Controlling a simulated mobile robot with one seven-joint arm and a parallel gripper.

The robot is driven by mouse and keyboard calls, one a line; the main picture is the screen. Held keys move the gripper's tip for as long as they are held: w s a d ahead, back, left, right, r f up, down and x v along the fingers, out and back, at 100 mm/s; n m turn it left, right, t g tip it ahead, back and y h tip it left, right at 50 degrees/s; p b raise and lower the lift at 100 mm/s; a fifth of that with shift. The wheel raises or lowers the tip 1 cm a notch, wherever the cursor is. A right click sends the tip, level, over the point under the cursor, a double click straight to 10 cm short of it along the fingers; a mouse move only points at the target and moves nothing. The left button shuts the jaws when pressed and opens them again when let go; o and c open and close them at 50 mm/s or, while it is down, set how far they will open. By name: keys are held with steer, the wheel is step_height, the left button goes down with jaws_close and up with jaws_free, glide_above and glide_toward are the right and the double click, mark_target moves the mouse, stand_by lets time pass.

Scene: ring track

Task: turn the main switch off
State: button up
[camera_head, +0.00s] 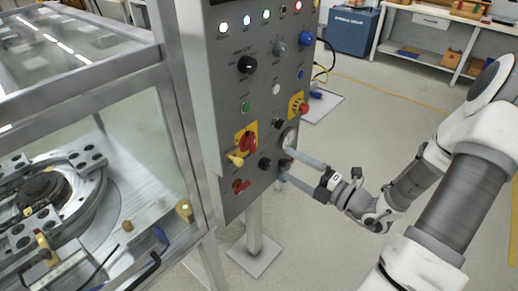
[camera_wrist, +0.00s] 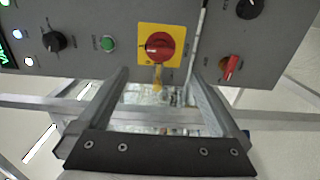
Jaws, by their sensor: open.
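The main switch (camera_head: 247,143) is a red rotary handle on a yellow square plate, low on the left side of the grey control panel. It also shows in the wrist view (camera_wrist: 160,46), top middle. A small yellow piece (camera_head: 237,159) hangs at its edge. My gripper (camera_head: 287,163) is open, with its fingers pointing at the panel's lower right part, to the right of the main switch. In the wrist view, the gripper (camera_wrist: 160,75) frames the space just below the main switch, with nothing between the fingers. I cannot tell the handle's exact position.
A smaller red switch (camera_head: 240,185) sits below the main switch, and a green button (camera_head: 245,107) above it. A red emergency stop (camera_head: 303,108) on yellow is at right. A glass-walled machine (camera_head: 120,130) stands left of the panel. Floor at right is clear.

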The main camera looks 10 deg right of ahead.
mark_target(255, 146)
steer(key=b+x, duration=0.1)
steer(key=x, duration=1)
steer(key=shift+w+a, duration=0.2)
steer(key=shift+w, duration=0.1)
steer(key=shift+c, duration=0.3)
steer(key=c, duration=1.3)
